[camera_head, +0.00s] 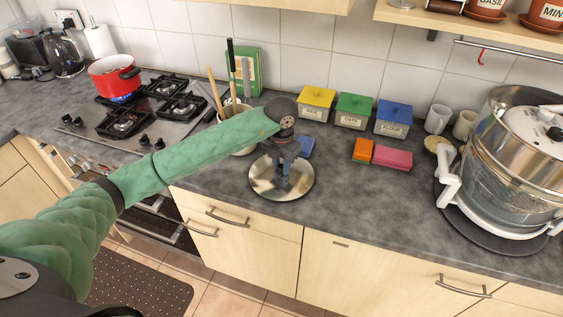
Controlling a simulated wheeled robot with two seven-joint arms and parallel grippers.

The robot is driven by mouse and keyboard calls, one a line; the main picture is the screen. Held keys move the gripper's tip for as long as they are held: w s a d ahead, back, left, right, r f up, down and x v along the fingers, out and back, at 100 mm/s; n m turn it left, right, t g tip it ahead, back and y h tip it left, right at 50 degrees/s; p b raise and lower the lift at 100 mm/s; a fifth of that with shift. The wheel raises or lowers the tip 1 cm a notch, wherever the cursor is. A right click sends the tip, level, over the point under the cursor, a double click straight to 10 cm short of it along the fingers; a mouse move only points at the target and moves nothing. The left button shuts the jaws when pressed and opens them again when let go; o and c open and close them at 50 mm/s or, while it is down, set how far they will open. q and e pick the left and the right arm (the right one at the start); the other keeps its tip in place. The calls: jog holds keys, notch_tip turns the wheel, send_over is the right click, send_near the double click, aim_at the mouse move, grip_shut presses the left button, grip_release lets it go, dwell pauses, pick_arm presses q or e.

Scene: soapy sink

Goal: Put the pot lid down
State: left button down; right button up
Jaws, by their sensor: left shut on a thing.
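The pot lid (267,187) is a round, shiny metal disc in the middle of the view, over the front part of the dark counter. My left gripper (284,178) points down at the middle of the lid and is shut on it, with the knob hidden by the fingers. The lid looks roughly level. I cannot tell whether its rim touches the counter or hangs slightly above it. A red pot (115,78) stands on a lit blue burner at the back left of the stove. My right gripper is not in view.
A utensil crock (240,147) stands behind my left arm. Yellow, green and blue boxes (354,111) line the wall, with orange and pink sponges (392,157) before them. A large glass-and-metal steamer (510,170) stands right. Counter between lid and steamer is clear.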

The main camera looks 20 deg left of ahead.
aim_at(281, 166)
pick_arm(q)
jog(key=shift+f, duration=0.15)
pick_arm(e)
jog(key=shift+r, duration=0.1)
pick_arm(q)
jog(key=c, duration=1.2)
grip_release()
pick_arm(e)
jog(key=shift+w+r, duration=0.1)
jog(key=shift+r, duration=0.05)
pick_arm(q)
jog(key=shift+r, duration=0.4)
jog(key=shift+r+b, duration=2.55)
jog(key=shift+r, duration=3.2)
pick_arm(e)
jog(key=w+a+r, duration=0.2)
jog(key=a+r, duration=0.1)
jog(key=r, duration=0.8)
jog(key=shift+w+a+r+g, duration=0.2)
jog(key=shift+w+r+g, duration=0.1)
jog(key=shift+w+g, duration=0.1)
